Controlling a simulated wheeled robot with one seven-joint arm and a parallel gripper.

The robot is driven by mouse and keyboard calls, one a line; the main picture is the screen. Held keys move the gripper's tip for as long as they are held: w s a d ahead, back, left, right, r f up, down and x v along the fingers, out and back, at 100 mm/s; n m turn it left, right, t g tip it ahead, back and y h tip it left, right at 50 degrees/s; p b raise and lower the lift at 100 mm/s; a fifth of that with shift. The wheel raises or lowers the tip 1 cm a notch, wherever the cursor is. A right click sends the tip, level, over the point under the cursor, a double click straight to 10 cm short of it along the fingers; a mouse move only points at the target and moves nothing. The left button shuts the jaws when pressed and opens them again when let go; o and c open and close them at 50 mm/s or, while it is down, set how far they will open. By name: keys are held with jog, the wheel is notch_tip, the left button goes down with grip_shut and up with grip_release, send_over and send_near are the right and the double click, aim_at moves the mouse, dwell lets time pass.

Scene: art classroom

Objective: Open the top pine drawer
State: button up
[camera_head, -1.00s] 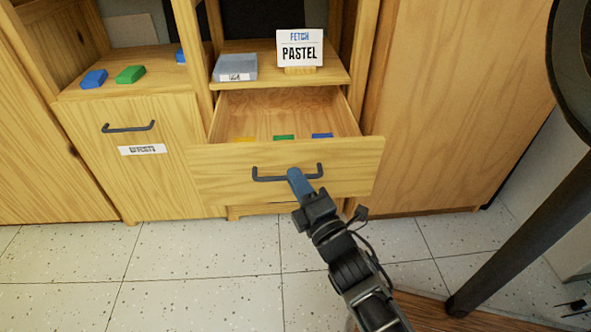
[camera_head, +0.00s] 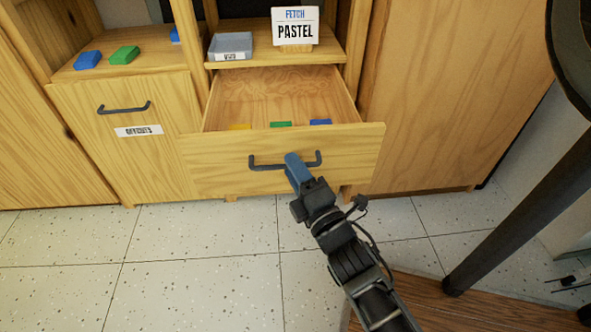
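The top pine drawer (camera_head: 225,165) is pulled well out of the cabinet, with its inside showing. A yellow block (camera_head: 240,127), a green block (camera_head: 281,125) and a blue block (camera_head: 320,122) lie inside it, partly hidden by the drawer front. The dark bar handle (camera_head: 266,166) runs across the front. My gripper (camera_head: 294,162) has its blue finger at the right half of the handle. The handle bar passes behind or into it. I cannot make out the gap between the fingers or whether they clamp the bar.
A shelf above holds a grey tray (camera_head: 231,46) and a "FETCH PASTEL" sign (camera_head: 295,27). At left is a closed door (camera_head: 125,165) with its own handle and label. A dark slanted leg (camera_head: 520,215) stands at right. The tiled floor (camera_head: 190,270) in front is clear.

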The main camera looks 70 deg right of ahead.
jog(key=p+v, duration=0.1)
jog(key=v, duration=0.6)
jog(key=shift+s+a, duration=0.25)
jog(key=shift+s, duration=0.05)
dwell(0.5)
